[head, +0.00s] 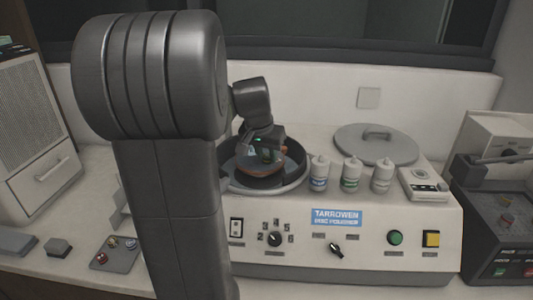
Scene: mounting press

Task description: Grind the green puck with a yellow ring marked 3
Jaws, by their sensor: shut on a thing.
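My gripper (266,152) reaches down into the round dark bowl (298,178) of the disc polisher (360,215). It is shut on a small green thing, which looks like the green puck; my fingers hide most of it, and no yellow ring or mark 3 can be read. A reddish-brown disc (263,167) lies in the bowl, below and around the fingertips. I cannot tell whether the held thing touches it.
White bottles (351,177) stand right of the bowl, near a grey lid (376,142). The front panel has a numbered dial (275,240), a green button (395,237) and a yellow button (431,239). A tray (118,262) with small coloured pucks lies left. My arm blocks the middle left.

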